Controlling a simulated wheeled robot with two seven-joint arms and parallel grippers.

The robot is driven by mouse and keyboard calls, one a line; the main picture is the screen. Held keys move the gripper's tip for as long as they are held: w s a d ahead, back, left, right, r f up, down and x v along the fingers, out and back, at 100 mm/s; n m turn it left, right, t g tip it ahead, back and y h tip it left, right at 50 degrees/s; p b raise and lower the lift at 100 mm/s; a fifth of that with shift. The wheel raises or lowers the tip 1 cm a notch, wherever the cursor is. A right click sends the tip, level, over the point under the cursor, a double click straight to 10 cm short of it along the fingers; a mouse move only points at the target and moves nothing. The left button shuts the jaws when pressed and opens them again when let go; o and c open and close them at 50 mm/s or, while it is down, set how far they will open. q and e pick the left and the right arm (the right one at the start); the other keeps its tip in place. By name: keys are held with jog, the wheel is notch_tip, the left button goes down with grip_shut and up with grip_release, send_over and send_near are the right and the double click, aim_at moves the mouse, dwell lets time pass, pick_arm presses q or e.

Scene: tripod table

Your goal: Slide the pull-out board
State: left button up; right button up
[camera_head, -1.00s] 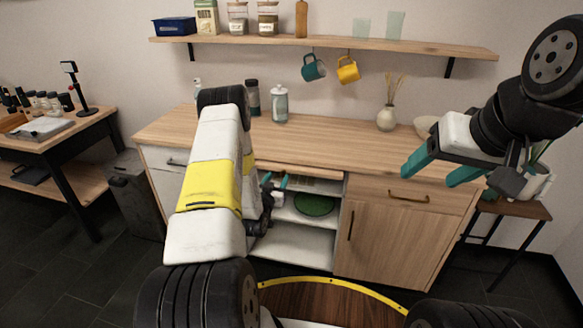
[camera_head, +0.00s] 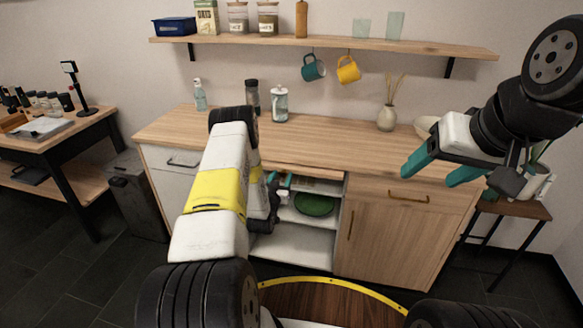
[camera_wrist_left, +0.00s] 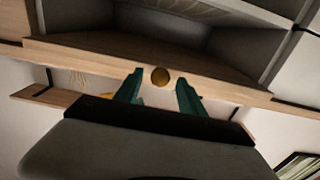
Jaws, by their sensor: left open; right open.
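The pull-out board (camera_head: 315,172) shows as a thin light-wood edge under the countertop, above the open shelves. In the left wrist view, its wooden front (camera_wrist_left: 85,60) runs across the picture, with a round brass knob (camera_wrist_left: 160,77). My left gripper (camera_head: 281,183) is in front of the open compartment, just below the board edge and partly hidden by my arm. In the left wrist view the gripper (camera_wrist_left: 157,92) is open, with the knob showing between its teal fingertips; contact cannot be made out. My right gripper (camera_head: 442,171) is open and empty above the counter's right end.
The cabinet (camera_head: 405,225) has a drawer and a door at right. A green plate (camera_head: 314,204) lies on an open shelf. A dispenser (camera_head: 280,104), a dark bottle (camera_head: 252,97) and a vase (camera_head: 387,118) stand on the countertop (camera_head: 330,140), whose middle is clear.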

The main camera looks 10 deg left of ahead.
pick_arm(q)
grip_shut()
dwell(1.4)
